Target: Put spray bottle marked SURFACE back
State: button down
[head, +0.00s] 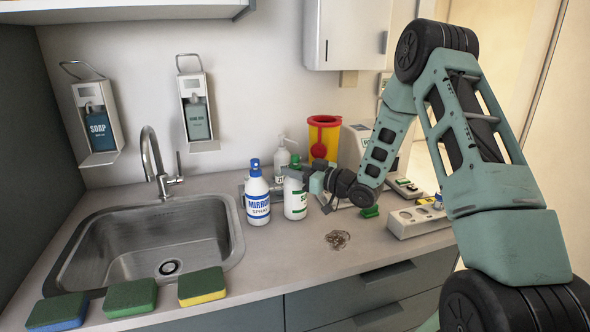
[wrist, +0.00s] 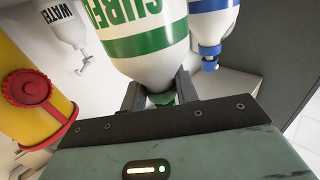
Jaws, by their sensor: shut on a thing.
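The white spray bottle marked SURFACE (head: 295,204), with a green label and green top, is upright at the counter, just right of the MIRROR spray bottle (head: 257,207). My gripper (head: 293,174) comes from the right and is shut on its neck below the green head. In the wrist view, the SURFACE bottle (wrist: 147,45) appears inverted between the fingers (wrist: 160,95), with its green lettering partly cut off. The blue-topped bottle (wrist: 208,22) shows beside it there. I cannot tell whether the SURFACE bottle's base touches the counter.
A WATER bottle (head: 282,160) and a yellow container with red lid (head: 323,138) stand behind. The sink (head: 150,245) is left, with sponges (head: 130,297) in front. The front counter is mostly clear.

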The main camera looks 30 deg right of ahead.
jog(key=shift+f, duration=0.1)
jog(key=c, duration=1.1)
grip_release()
jog(key=shift+o, duration=0.2)
jog(key=shift+r, duration=0.25)
jog(key=b+v, duration=0.3)
jog(key=v, duration=0.9)
jog(key=shift+f, duration=0.15)
